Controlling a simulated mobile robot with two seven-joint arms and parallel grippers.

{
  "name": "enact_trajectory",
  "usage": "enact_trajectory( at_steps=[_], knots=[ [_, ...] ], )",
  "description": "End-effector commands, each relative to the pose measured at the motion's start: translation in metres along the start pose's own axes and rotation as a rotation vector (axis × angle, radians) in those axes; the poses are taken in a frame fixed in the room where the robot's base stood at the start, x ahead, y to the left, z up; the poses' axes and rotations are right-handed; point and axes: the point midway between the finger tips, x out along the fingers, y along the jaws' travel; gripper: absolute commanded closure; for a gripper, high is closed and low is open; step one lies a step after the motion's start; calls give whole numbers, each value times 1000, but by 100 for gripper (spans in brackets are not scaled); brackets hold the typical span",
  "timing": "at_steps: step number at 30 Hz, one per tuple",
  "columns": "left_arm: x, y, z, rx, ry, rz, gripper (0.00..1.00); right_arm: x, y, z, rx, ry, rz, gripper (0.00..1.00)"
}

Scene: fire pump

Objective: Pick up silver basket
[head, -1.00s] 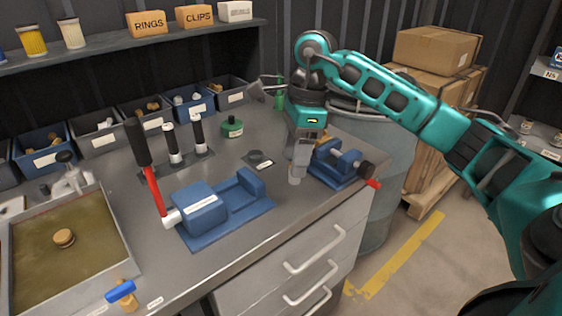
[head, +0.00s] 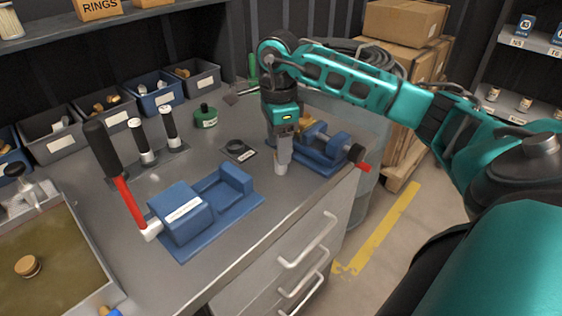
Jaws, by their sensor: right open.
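My right gripper (head: 281,158) points straight down over the bench, just left of the small blue vise. It is open, though its finger gap is hard to see from this side. A small pale silver cylinder (head: 280,169) shows at the bench, right at the fingertips. It may be the silver basket, but it is too small and too covered to be sure. I cannot tell whether the fingers touch it. My left gripper is not in view.
The blue vise (head: 328,150) with a red-tipped handle is close right of the gripper. A blue fixture (head: 180,213) with a red-and-black lever stands to the left. A dark ring (head: 236,147) and green-based item (head: 206,117) lie behind. The bench's front edge is near.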

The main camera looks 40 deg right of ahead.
Motion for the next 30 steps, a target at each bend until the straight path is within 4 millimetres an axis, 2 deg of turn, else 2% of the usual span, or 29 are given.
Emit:
enact_trajectory(
  at_steps=[6,9,17,30],
  knots=[
    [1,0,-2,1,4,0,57,35,2,-2,0,2,5,39],
    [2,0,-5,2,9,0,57,44,1,-2,0,0,3,39],
    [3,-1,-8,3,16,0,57,46,1,-2,0,0,1,39],
    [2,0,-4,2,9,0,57,46,1,-2,0,0,1,80]
  ],
)
